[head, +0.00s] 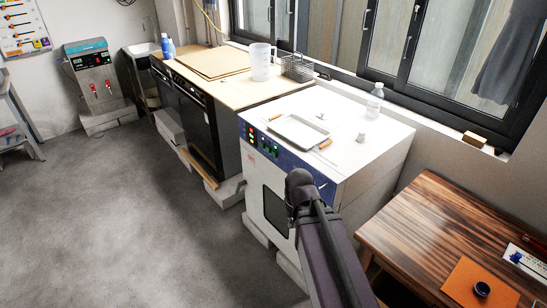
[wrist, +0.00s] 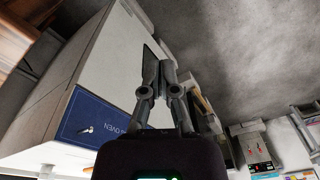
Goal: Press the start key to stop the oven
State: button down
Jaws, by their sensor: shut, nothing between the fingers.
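The white drying oven (head: 365,172) stands at the middle right in the head view. Its blue control panel (head: 290,162) runs along the top front edge, with small red and green lit keys (head: 272,148) at its left end. I cannot tell which one is the start key. My arm's end covers part of the front and panel in the head view, and my fingers are hidden there. In the wrist view my gripper (wrist: 159,65) is shut and empty, in front of the oven. The blue panel (wrist: 85,112) shows inverted at left, with its lit keys hidden.
A metal tray (head: 298,131) and a clear bottle (head: 375,100) sit on the oven top. A dark-fronted unit (head: 200,127) stands to the left, and a striped wooden table (head: 440,232) to the right. The grey floor (head: 130,215) at left is free.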

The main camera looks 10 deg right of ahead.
aim_at(275, 154)
jog(key=w+a+f+t+y+b, duration=0.25)
jog(key=w+a+b, duration=0.2)
jog(key=w, duration=0.35)
jog(key=w+a+f+m+t+y+b, duration=0.1)
jog(key=w+a+t+b, duration=0.3)
jog(key=w, duration=0.4)
jog(key=w+a+f+t+y+b, duration=0.1)
jog(key=w+a+t+b, duration=0.3)
jog(key=w, duration=0.4)
jog(key=w+d+f+m+t+h+b, duration=0.2)
jog(key=w+m+t+h+b, duration=0.6)
jog(key=w+m+b, duration=0.5)
jog(key=d+m+h+b, duration=0.1)
jog(key=h+b, duration=0.1)
jog(key=b, duration=0.1)
jog(key=shift+w+d, duration=0.15)
jog(key=shift+w, duration=0.25)
jog(key=shift+d+f+t+h, duration=0.1)
jog(key=shift+t+h, duration=0.15)
jog(key=w+d, duration=0.4)
jog(key=d, duration=0.3)
jog(key=shift+w+d, duration=0.15)
jog(key=shift+d, duration=0.1)
jog(key=shift+w+d, duration=0.1)
jog(key=shift+d, duration=0.05)
jog(key=shift+w+d, duration=0.15)
jog(key=shift+d, duration=0.05)
